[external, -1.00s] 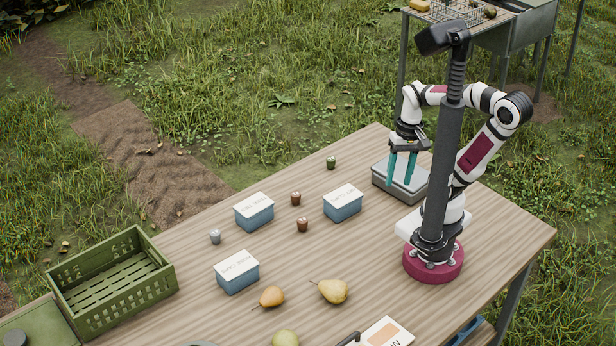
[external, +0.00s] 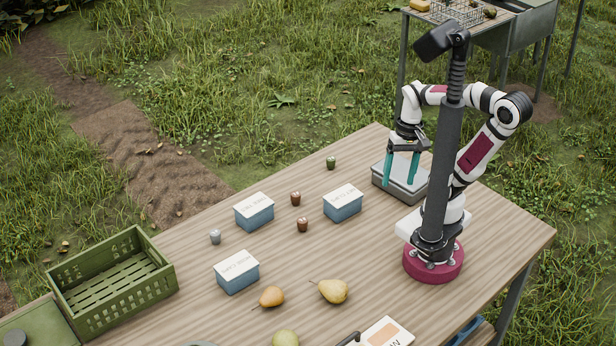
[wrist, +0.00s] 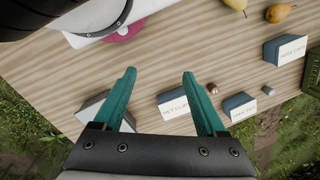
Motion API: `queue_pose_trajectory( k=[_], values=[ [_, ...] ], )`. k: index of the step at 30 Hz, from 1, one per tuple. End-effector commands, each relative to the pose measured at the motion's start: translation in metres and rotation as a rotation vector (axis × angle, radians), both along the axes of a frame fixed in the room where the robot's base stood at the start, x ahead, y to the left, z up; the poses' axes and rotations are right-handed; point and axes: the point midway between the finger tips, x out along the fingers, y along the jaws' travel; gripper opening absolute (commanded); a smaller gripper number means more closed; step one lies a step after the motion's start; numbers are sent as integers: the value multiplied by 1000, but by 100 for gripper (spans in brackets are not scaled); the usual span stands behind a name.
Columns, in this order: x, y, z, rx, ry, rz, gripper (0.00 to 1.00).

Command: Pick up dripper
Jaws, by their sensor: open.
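Several small cylinder-like pieces stand on the wooden table: a green one (external: 331,163), two brown ones (external: 295,198) (external: 302,225) and a grey one (external: 215,237). I cannot tell which is the dripper. My gripper (external: 399,182) is open and empty, its teal fingers pointing down over the grey scale-like box (external: 384,187), to the right of the small pieces. A brown piece (wrist: 212,88) shows beyond the right finger and the grey piece (wrist: 268,90) farther right.
Blue boxes with white labelled tops (external: 255,212) (external: 343,204) (external: 237,272) stand among the pieces. Pears (external: 333,291) lie near the front. A green crate (external: 130,300) is at the left. The table's middle right is clear.

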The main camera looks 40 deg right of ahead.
Motion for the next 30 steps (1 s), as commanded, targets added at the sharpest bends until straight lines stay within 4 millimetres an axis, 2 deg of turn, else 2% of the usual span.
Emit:
queue_pose_trajectory(
  k=[2, 5, 6, 9, 12, 15, 17, 24, 27, 30],
  values=[
    [15, 3, 4, -13, 4, 31, 74],
    [68, 21, 7, -57, 8, 134, 74],
    [95, 35, 4, -78, 4, 185, 74],
    [150, 81, -14, -124, -13, 298, 74],
    [183, 125, -38, -153, -34, 383, 74],
    [197, 150, -55, -167, -48, 425, 74],
    [200, 155, -64, -170, -49, 433, 74],
    [199, 152, -130, -171, -46, 433, 74],
    [200, 152, -150, -170, -48, 432, 74],
    [201, 151, -162, -169, -49, 431, 74]
  ],
)
